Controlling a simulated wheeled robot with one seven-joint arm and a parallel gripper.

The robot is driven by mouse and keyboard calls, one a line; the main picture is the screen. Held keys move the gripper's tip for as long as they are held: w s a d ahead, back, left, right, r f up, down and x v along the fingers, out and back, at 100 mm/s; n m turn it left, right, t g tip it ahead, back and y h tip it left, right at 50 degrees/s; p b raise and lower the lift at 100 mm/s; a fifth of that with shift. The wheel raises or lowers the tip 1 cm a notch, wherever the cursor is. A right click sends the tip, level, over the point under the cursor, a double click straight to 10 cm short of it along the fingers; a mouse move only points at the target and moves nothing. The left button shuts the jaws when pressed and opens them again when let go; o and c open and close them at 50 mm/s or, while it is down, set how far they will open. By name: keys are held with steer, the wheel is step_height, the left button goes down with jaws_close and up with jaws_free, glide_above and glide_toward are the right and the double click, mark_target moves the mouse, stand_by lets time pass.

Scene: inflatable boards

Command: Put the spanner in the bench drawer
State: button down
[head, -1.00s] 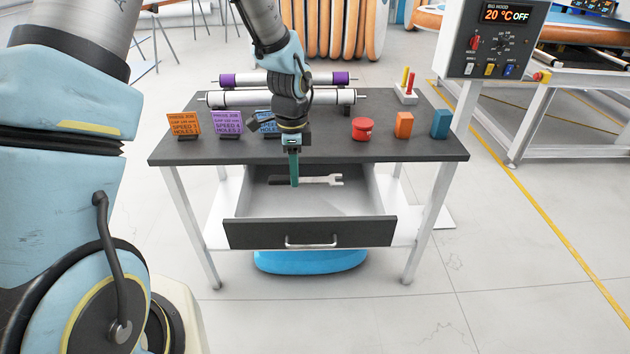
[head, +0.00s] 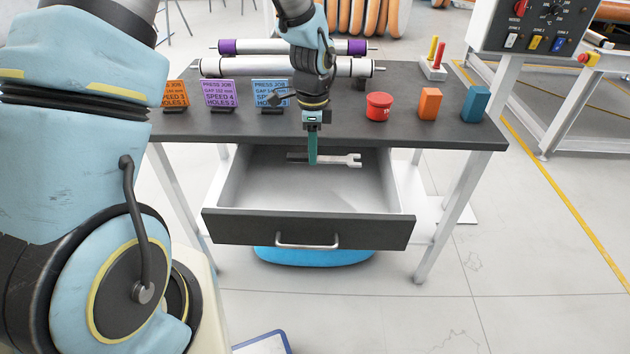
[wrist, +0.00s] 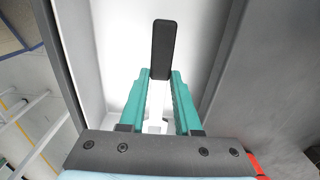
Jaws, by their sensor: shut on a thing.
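The spanner (head: 345,160) has a dark handle and a pale open-ended head that points right in the head view. My gripper (head: 312,160) points down with its teal fingers shut on the spanner. In the wrist view the dark handle (wrist: 163,50) sticks out beyond the fingertips (wrist: 160,76), and part of the pale head shows between the fingers. The bench drawer (head: 310,228) is pulled open, with a dark front, a metal handle and a bare light floor. The spanner is at the drawer's back part, over its opening; I cannot tell whether it touches the floor.
The bench top (head: 430,140) above the drawer bears three job cards (head: 218,95), white rollers (head: 290,67), a red tub (head: 379,106), an orange block (head: 429,103) and a blue block (head: 474,103). A control panel (head: 535,25) stands at right. The drawer's front part is empty.

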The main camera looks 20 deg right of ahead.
mark_target(314, 192)
steer(key=shift+w+d+f+b, duration=0.1)
steer(key=shift+f+b, duration=0.1)
steer(key=shift+f, duration=0.3)
steer(key=shift+w+d+f+b, duration=0.1)
steer(key=shift+f+b, duration=0.1)
steer(key=shift+f, duration=0.25)
step_height(314, 192, down, 10)
steer(key=shift+r+p, duration=0.15)
steer(key=shift+p, duration=0.75)
steer(key=c, duration=0.6)
jaws_free()
